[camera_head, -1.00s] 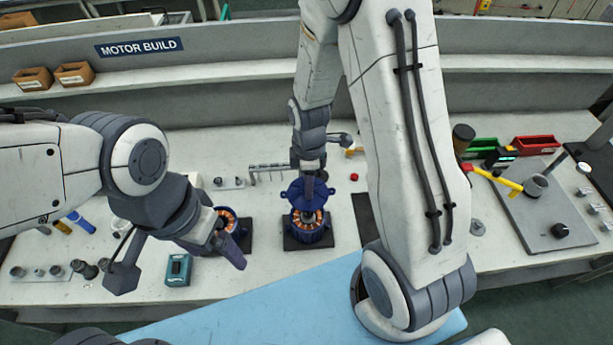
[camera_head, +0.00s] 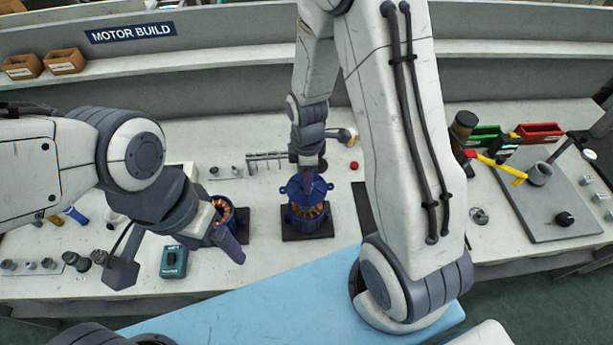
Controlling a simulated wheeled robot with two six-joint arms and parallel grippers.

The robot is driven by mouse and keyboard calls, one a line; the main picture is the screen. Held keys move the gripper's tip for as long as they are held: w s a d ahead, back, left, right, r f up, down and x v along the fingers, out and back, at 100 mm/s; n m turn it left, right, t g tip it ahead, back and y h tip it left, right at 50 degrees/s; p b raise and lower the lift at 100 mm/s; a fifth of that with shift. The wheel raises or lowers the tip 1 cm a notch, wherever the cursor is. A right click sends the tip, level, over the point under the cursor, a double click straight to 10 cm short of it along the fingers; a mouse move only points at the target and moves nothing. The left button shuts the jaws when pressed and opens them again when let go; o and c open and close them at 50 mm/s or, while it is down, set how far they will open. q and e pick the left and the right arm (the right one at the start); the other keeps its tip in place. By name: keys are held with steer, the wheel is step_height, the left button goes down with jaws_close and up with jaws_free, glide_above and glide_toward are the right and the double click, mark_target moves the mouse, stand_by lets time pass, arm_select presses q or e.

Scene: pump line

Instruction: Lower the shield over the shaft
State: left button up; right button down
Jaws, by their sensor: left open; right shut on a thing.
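The shield (camera_head: 320,187) is a dark blue flanged cover. My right gripper (camera_head: 308,182) is shut on it and holds it over the motor housing (camera_head: 305,224). Copper windings show in the narrow gap between shield and housing. The housing stands upright on a black pad (camera_head: 328,229). The shaft cannot be seen; the shield and gripper hide that spot. My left gripper (camera_head: 180,262) is open and empty, at the front left above the bench. It partly hides a second blue motor housing with copper windings (camera_head: 218,213).
A teal box (camera_head: 173,262) sits below my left gripper. A rack (camera_head: 268,160) stands behind the motors, and a red knob (camera_head: 354,165) lies to their right. A blue mat (camera_head: 250,305) lies in front.

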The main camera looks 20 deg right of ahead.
steer(key=shift+f+b, duration=0.55)
steer(key=shift+f, duration=0.2)
stand_by(1.1)
steer(key=shift+f+b, duration=2.15)
steer(key=shift+f, duration=0.6)
steer(key=shift+r, duration=0.1)
steer(key=shift+c, duration=0.2)
jaws_free()
step_height(320, 180, up, 12)
steer(key=p, duration=1)
steer(key=shift+f, duration=0.2)
